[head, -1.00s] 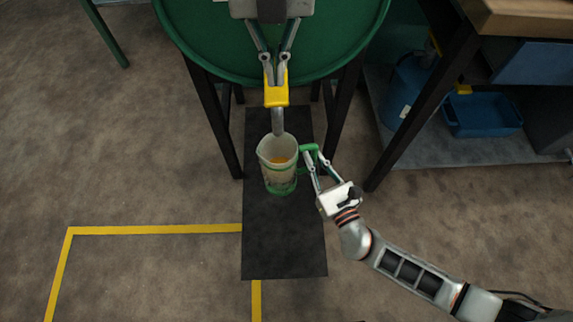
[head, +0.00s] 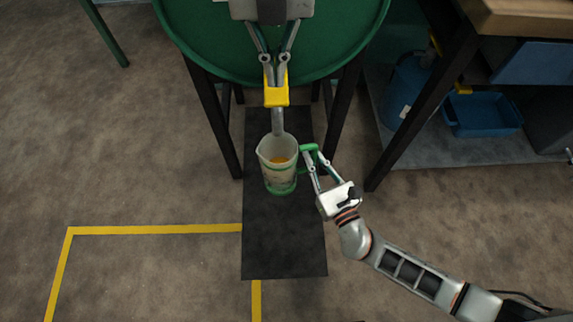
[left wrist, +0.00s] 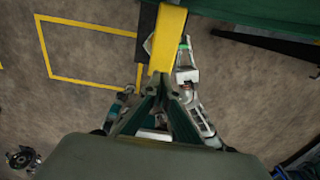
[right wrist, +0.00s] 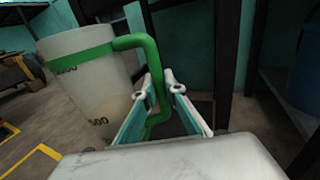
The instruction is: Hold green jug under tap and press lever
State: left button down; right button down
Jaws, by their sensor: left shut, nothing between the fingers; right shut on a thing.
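The clear jug (head: 280,172) with green rim band, base and handle is held upright under the tap (head: 278,122), with the spout end over its mouth. Yellow-orange liquid shows inside the jug. My right gripper (head: 309,163) is shut on the jug's green handle (right wrist: 149,62). The yellow lever (head: 276,93) sits on top of the tap. My left gripper (head: 275,72) is shut and empty, its fingertips at the lever's upper end. In the left wrist view, the lever (left wrist: 168,38) lies just beyond the fingertips. Whether they touch cannot be told.
A green drum (head: 205,40) on a dark stand carries the tap. A black mat (head: 284,245) lies below the jug. A workbench (head: 530,18) with a shelf and a blue bin (head: 483,115) stands to the right. Open floor lies to the left.

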aim_at(276, 97)
pick_arm(q)
jog(key=shift+f, duration=2.55)
pick_arm(e)
jog(key=shift+r, duration=0.15)
pick_arm(q)
jog(key=shift+r, duration=2.75)
